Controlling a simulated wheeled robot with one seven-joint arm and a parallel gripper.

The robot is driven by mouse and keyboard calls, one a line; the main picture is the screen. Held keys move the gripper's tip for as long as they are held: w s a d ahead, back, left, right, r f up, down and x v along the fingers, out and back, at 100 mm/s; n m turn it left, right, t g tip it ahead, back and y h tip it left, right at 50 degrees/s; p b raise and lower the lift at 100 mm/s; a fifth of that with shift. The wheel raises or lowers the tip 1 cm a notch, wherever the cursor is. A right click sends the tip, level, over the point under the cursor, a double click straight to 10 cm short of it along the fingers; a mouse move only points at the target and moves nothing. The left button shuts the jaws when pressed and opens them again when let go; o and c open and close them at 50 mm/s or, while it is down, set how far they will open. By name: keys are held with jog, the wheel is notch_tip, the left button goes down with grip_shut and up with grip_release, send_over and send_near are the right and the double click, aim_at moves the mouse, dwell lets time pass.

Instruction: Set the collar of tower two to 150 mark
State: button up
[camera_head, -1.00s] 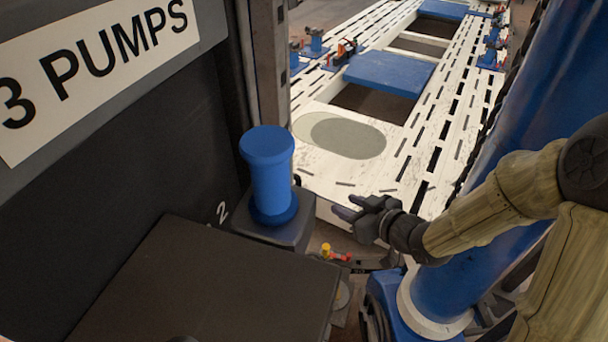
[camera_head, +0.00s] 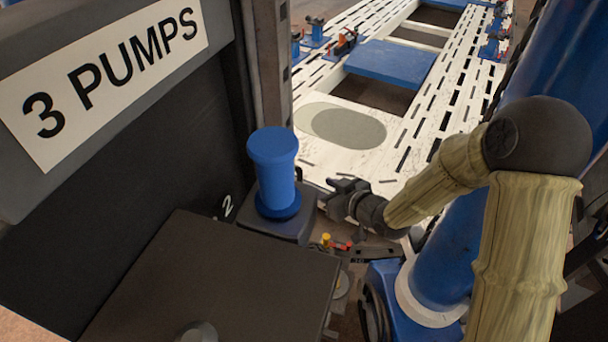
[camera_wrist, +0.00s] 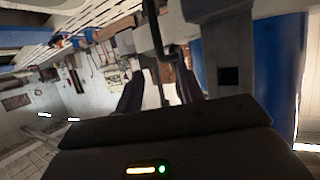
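A thick blue column (camera_head: 446,260), likely a tower, rises at the right of the head view beside my arm. No number, scale or 150 mark can be read on it, and I cannot make out a collar. A blue upright also shows at the right of the wrist view (camera_wrist: 280,70). My gripper (camera_head: 340,188) is left of the column, just right of a blue spool-shaped piece (camera_head: 274,172), apparently apart from it. In the wrist view its two dark fingers (camera_wrist: 160,88) stand apart, with nothing visibly held; a dark rod and hook show beyond them.
The blue piece stands on a dark block beside a "2" label. A dark cabinet with a "3 PUMPS" sign (camera_head: 105,75) and a dark box (camera_head: 210,285) fill the left. The white slotted bench (camera_head: 400,150) lies behind. Small yellow and red fittings (camera_head: 335,243) are below my gripper.

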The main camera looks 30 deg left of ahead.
aim_at(302, 176)
jog(key=p+x, duration=0.3)
jog(key=x, duration=0.6)
jog(key=shift+w+a+f, duration=0.15)
jog(key=shift+w+f, duration=0.1)
jog(key=shift+c, duration=0.2)
grip_shut()
